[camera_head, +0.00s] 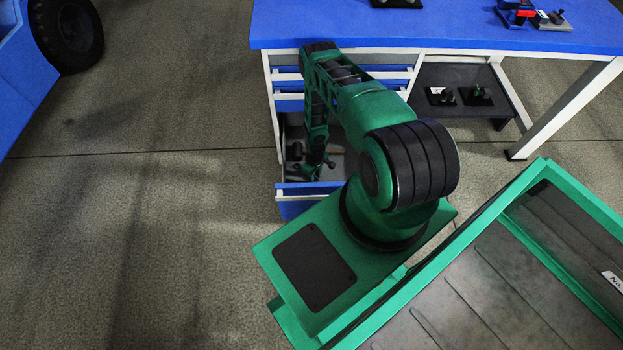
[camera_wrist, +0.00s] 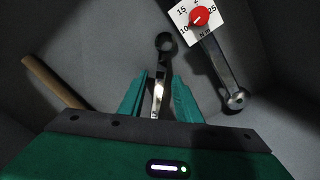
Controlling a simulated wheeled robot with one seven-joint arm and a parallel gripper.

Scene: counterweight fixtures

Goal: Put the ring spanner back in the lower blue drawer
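The ring spanner (camera_wrist: 164,46) shows in the wrist view as a dark ring with a bright metal shank. The shank runs down between my two green fingers. My gripper (camera_wrist: 160,78) looks open, with a narrow gap at each side of the shank. The spanner appears to be at the grey drawer floor; whether it touches the floor I cannot tell. In the head view my gripper (camera_head: 313,173) points down inside the open lower blue drawer (camera_head: 300,190). The spanner cannot be made out there.
In the wrist view a torque wrench with a red knob (camera_wrist: 200,16) lies right of the spanner, and a wooden handle (camera_wrist: 52,82) lies left. The blue workbench (camera_head: 450,25) stands above the drawers. A dark shelf (camera_head: 455,105) holds small items.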

